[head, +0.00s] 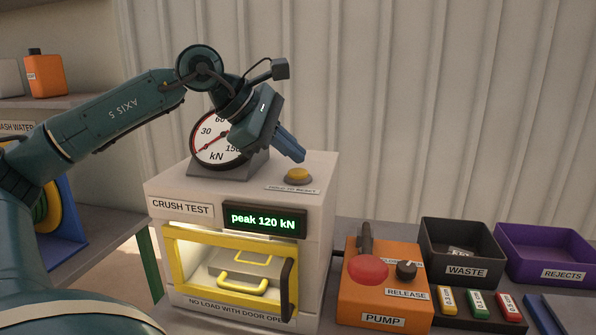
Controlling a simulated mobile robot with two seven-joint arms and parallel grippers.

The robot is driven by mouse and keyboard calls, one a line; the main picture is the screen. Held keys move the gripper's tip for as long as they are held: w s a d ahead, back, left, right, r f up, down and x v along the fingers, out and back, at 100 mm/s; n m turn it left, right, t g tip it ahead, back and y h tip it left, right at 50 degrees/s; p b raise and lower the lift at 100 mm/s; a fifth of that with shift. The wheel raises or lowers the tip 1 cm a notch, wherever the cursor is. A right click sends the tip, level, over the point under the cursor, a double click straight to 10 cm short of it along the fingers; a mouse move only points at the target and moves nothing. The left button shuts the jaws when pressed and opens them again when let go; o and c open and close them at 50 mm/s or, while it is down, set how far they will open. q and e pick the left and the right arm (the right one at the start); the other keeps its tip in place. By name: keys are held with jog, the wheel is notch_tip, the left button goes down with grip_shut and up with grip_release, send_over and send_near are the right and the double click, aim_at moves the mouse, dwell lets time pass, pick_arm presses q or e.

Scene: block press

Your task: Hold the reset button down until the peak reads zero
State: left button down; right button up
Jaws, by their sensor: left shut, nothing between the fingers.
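The reset button (298,176) is a round yellow button on top of the white crush test machine (327,200), at its right side, with a small label in front of it. The peak display (264,219) on the machine's front reads "peak 120 kN" in green. My left gripper (299,157) is shut and empty. Its fingertips are just above the button in the picture, pointing down to the right; they look slightly apart from it. The dial gauge (205,150) stands behind the gripper, partly hidden by it. My right gripper is not in view.
A yellow-framed door (178,275) closes the machine's lower chamber. An orange pump box (357,297) with a red button stands at right, beside a dark waste bin (428,244) and a purple rejects bin (510,256). Shelves (95,101) stand at left.

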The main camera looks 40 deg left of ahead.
aim_at(291, 172)
pick_arm(q)
jog(key=shift+f, duration=0.1)
jog(key=shift+f+b, duration=0.35)
jog(key=shift+f+b, duration=0.5)
jog(key=shift+f, duration=0.05)
dwell(0.8)
dwell(1.9)
jog(key=shift+r+p, duration=0.95)
jog(key=shift+r, duration=0.1)
notch_tip(291, 172, up, 5)
jog(key=p, duration=0.5)
